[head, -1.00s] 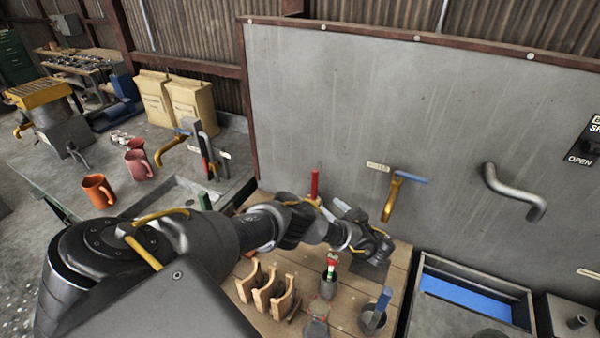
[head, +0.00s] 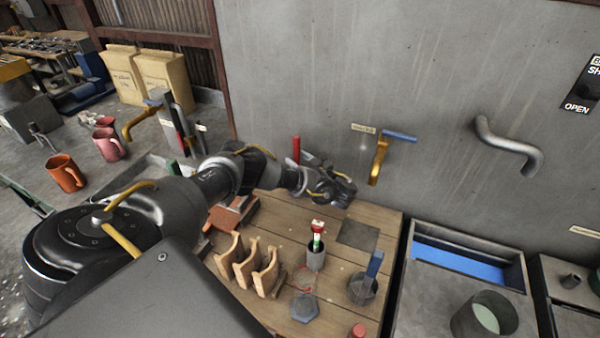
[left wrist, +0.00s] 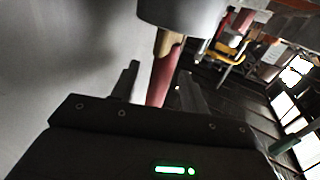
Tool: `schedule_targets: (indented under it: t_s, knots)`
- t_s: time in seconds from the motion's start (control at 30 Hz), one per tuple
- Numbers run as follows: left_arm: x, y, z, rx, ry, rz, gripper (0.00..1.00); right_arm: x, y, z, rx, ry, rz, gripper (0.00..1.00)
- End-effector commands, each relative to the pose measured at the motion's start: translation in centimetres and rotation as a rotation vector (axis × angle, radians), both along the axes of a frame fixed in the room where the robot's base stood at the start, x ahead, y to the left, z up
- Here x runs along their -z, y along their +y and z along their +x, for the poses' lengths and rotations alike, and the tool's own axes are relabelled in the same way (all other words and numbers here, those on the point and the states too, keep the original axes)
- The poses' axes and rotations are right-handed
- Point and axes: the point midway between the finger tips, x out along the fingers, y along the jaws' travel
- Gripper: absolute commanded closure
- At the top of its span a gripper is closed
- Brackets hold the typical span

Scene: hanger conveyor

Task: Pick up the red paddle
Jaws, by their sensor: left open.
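The red paddle (head: 296,149) stands upright behind my left arm in the head view; only its red upper part shows, and its lower part is hidden. In the left wrist view a red bar with a brownish part (left wrist: 163,75), which looks like the paddle, comes out of a grey rounded holder and lies beyond and between the fingertips. My left gripper (head: 340,190) is open, above the wooden table near the wall; its fingers show in the left wrist view (left wrist: 158,90). Contact cannot be made out. My right gripper is not in view.
On the wooden table (head: 385,215) are wooden racks (head: 247,265), a cup with a red-topped green item (head: 317,240) and a blue paddle (head: 375,263) in a cup. A yellow tap (head: 378,165) juts from the grey wall. A blue-bottomed trough (head: 460,245) lies right.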

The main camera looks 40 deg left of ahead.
Motion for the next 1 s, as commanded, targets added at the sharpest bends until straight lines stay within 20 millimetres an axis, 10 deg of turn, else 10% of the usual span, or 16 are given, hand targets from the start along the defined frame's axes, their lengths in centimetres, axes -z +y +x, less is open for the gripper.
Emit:
schedule_targets:
  t_s: [0.37,0.7,1.0]
  knots:
    - [-0.18,0.82,0.38,0.007,-0.001,0.0,0.55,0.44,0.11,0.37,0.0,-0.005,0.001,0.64]
    - [-0.12,1.0,0.21,0.004,0.0,0.001,1.0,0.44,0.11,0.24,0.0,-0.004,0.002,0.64]
    - [-0.36,1.03,0.2,0.003,0.0,0.001,1.0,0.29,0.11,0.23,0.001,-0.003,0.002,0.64]
